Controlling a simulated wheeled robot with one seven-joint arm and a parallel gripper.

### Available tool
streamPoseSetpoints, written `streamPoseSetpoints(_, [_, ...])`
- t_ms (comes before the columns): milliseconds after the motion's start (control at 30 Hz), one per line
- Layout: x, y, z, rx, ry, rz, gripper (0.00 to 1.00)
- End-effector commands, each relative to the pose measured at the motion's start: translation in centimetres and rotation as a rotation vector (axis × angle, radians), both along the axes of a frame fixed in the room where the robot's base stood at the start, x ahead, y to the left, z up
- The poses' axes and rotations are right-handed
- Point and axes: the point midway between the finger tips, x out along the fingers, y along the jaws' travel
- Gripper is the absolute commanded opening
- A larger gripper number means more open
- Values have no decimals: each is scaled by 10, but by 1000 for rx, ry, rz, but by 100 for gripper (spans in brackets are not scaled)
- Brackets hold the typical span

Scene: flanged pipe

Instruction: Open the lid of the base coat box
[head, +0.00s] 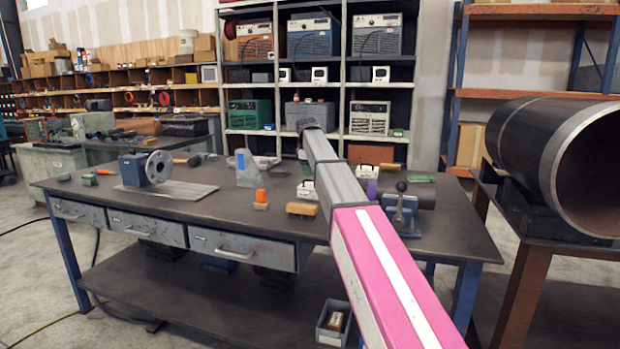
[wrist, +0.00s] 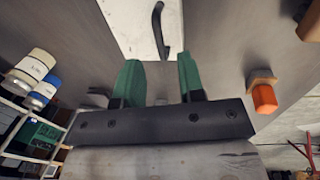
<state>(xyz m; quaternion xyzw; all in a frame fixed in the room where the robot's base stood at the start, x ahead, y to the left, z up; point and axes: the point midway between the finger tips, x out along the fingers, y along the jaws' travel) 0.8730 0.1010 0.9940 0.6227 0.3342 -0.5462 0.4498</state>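In the wrist view, a pale box lid (wrist: 137,22) with a dark curved handle (wrist: 160,30) lies at the top centre, partly cut off by the picture edge. No label is readable there. My gripper (wrist: 160,70) has two green fingers standing apart, with nothing between them. The handle lies just beyond the gap between the fingertips. My gripper cannot be made out in the head view.
Shelves (head: 320,95) stand behind. A large pipe (head: 530,150) lies at right.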

Motion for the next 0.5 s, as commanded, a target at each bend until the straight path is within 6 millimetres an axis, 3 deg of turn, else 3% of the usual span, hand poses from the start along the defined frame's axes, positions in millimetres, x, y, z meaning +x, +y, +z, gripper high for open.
streamPoseSetpoints(200, [5, -2, -27, 0, 1, 0, 36])
streamPoseSetpoints(500, [7, -3, -36, 1, -1, 0, 36])
